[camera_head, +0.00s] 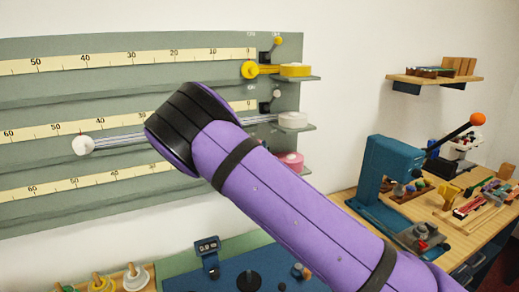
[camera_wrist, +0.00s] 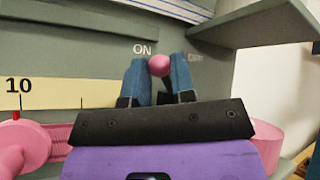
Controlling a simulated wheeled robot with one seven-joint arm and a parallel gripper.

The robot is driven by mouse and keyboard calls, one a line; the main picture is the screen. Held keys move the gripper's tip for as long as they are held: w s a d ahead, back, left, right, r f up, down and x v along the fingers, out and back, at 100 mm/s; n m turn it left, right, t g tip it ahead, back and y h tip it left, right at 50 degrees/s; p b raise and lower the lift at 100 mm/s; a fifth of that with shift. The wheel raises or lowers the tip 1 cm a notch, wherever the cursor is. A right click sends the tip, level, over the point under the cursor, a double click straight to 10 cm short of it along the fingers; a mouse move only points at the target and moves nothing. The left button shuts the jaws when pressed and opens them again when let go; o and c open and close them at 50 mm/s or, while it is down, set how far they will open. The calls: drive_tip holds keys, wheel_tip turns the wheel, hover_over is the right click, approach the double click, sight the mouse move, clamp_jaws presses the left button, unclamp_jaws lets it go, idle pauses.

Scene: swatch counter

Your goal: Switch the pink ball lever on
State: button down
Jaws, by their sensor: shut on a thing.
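The pink ball lever (camera_head: 159,66) is not visible in the head view; my arm covers its place. In the wrist view the pink ball (camera_wrist: 159,66) sits between the two blue fingertips of my gripper (camera_wrist: 160,76), which is shut on it. The lever's base is hidden behind my gripper.
A pink round piece (camera_wrist: 20,140) lies left of my gripper by the scale strip, and another pink part (camera_wrist: 268,135) is at the right. A green shelf (camera_wrist: 250,25) juts out above right. Yellow (camera_head: 278,41) and white (camera_head: 277,93) ball levers sit higher on the board.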

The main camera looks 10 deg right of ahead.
drive_tip(key=c, duration=1)
unclamp_jaws()
drive_tip(key=shift+o, duration=0.2)
drive_tip(key=v, duration=1.1)
drive_tip(key=shift+w, duration=0.1)
